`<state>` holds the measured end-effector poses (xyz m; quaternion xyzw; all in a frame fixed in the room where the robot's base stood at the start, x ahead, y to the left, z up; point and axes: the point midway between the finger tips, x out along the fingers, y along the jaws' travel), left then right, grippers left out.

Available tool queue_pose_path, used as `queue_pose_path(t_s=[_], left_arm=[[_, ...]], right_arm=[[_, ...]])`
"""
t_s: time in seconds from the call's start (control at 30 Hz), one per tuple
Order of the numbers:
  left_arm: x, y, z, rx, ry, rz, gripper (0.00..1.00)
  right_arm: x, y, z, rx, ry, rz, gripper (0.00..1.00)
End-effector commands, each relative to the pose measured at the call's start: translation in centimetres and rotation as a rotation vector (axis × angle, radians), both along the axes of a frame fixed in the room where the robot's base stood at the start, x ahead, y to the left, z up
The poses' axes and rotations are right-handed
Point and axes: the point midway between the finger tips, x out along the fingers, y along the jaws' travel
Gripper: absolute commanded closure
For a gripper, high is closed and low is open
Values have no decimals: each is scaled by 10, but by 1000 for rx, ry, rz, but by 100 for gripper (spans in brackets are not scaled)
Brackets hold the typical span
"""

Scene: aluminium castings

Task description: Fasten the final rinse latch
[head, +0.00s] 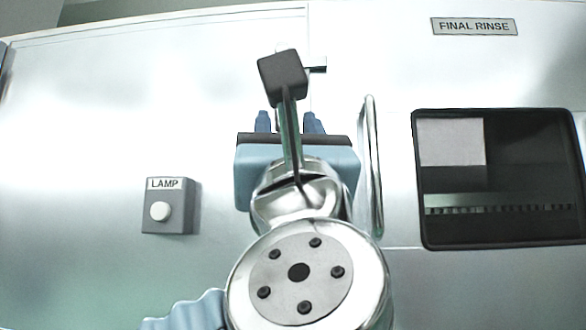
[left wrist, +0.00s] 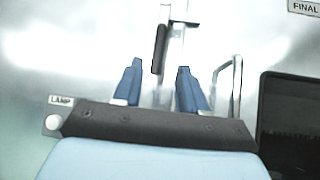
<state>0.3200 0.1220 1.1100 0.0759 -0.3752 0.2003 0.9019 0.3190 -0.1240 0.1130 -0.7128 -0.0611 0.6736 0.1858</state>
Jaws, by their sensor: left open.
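The final rinse door carries a nameplate (head: 474,27), which shows cut off at the top right of the left wrist view (left wrist: 304,8). The latch (head: 317,65) sits high at the door seam in the head view, largely hidden behind my wrist-mounted block. In the left wrist view, the latch's dark lever (left wrist: 160,48) hangs upright beside a pale metal strip, with a short crosspiece to its right. My left gripper (head: 288,122) is below the latch, its two blue fingers apart and empty. In the left wrist view the fingers (left wrist: 160,85) point up, with the lever above and between them. My right gripper is not in view.
A vertical bar handle (head: 372,165) stands out from the door just right of my left gripper; it also shows in the left wrist view (left wrist: 237,85). A dark window (head: 520,205) is further right. A grey lamp switch box (head: 170,206) projects at left.

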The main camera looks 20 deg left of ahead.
Motion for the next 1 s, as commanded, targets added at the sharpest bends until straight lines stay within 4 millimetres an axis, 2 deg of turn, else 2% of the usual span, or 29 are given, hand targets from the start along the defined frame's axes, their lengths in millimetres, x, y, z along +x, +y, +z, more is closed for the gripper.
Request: queue_pose_path(t_s=[0.1,0.33,1.0], left_arm=[[-19,-9,-18,3,-2,-1,58],[-36,-17,-39,-1,0,-1,58],[-38,-18,-42,-1,0,-1,58]], right_arm=[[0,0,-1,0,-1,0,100],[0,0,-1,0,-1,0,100],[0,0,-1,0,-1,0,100]])
